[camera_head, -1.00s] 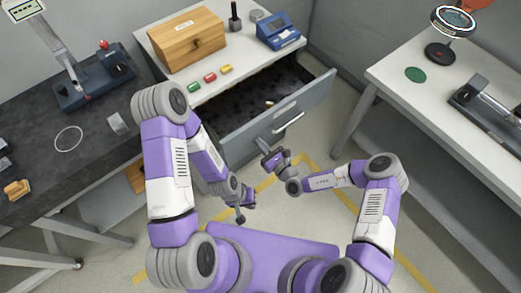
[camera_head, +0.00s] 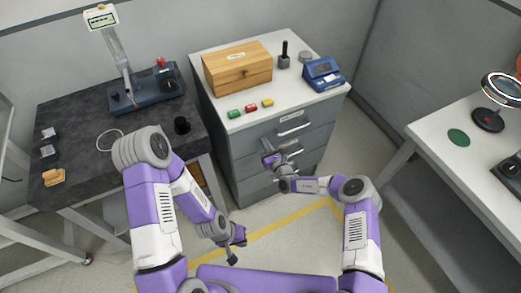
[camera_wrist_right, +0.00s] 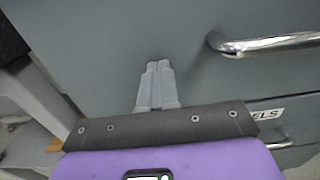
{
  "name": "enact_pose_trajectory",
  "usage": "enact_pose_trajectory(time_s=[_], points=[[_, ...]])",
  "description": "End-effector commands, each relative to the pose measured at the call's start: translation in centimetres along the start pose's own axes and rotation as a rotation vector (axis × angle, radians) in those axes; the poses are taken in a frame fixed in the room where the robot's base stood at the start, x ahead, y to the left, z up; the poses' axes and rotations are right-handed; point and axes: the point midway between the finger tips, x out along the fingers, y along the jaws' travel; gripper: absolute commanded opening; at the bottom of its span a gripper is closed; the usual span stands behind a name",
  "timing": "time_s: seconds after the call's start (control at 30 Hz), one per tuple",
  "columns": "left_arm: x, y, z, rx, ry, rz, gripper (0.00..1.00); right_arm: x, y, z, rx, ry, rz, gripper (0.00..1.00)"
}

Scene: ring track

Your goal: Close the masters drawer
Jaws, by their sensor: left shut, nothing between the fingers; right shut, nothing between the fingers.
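The grey cabinet's top drawer (camera_head: 305,132), the one that stood open earlier, now looks flush with the cabinet front. Its bar handle (camera_head: 292,126) shows in the head view; its label is too small to read. My right gripper (camera_head: 268,150) is shut and empty, in front of the drawers. In the right wrist view the right gripper's fingertips (camera_wrist_right: 158,66) point at a grey drawer front, left of a metal handle (camera_wrist_right: 265,44); whether they touch it I cannot tell. My left gripper (camera_head: 236,250) is shut and empty, low in front of the cabinet.
On the cabinet stand a wooden box (camera_head: 238,75), a blue device (camera_head: 323,73) and small coloured pieces (camera_head: 250,108). A dark bench (camera_head: 85,140) is at the left, a white table (camera_head: 440,130) at the right. Floor between cabinet and right table is clear.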

Motion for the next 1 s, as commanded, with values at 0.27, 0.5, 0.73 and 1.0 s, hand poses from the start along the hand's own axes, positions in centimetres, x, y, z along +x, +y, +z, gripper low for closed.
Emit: enact_pose_trajectory(time_s=[0.27, 0.5, 0.73, 1.0], points=[[0.1, 0.0, 0.0, 0.0, 0.0, 0.0, 0.0, 0.5, -0.2, 0.3, 0.001, -0.004, -0.005, 0.0], [0.0, 0.0, 0.0, 0.0, 0.0, 0.0, 0.0, 0.7, 0.0, 0.6, 0.001, -0.007, -0.003, 0.0], [-1.4, 0.6, 0.1, 0.0, 0.0, 0.0, 0.0, -0.6, -0.1, 0.8, 0.001, -0.005, 0.001, 0.0], [-4.0, 1.5, 0.2, 0.001, 0.0, 0.0, 0.0, -5.9, -0.2, 0.6, 0.004, 0.001, 0.008, 0.0]])
